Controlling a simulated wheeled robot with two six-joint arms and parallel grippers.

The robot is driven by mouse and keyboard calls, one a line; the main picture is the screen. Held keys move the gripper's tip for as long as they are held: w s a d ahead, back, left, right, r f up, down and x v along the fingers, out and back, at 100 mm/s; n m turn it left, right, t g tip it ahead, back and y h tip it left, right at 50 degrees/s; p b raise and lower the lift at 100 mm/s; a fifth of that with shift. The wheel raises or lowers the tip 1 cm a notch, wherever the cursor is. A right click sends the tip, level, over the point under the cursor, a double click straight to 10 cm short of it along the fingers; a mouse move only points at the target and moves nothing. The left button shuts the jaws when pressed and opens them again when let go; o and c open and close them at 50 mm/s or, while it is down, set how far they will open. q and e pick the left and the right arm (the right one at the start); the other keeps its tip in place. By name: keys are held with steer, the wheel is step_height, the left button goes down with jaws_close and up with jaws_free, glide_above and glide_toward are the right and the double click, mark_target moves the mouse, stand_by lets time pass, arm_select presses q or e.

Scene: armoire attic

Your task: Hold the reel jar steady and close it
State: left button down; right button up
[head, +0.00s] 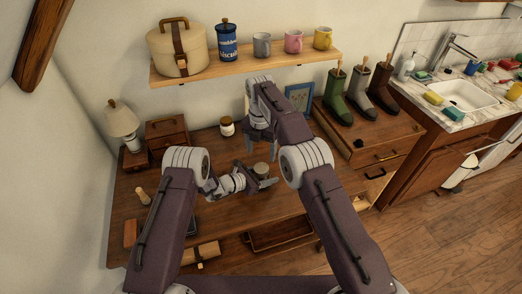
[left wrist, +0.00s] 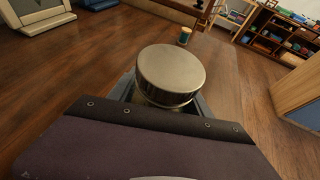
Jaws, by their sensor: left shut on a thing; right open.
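The reel jar (head: 261,168) is a small round jar with a pale grey, flat metal top. It stands over the desk, between the fingers of my left gripper (head: 262,180). In the left wrist view the wide round lid (left wrist: 170,68) covers the jar's top, with a strip of the darker jar side below it. Whether the lid is screwed down cannot be told. My left gripper is shut on the jar. My right gripper (head: 258,138) is open and empty, behind and above the jar, partly hidden by its own arm.
A white-lidded jar (head: 227,126) stands at the back of the desk (head: 225,225). A small drawer box (head: 166,133) and a lamp (head: 122,122) are at the left. A shelf (head: 250,63) with mugs hangs above. Boots (head: 335,95) stand at the right.

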mark_target(261, 167)
step_height(261, 167, down, 8)
stand_by(0.6)
steer(key=c, duration=1.4)
steer(key=m, duration=0.6)
steer(key=shift+c, duration=0.4)
steer(key=m, duration=0.7)
steer(key=shift+m, duration=0.4)
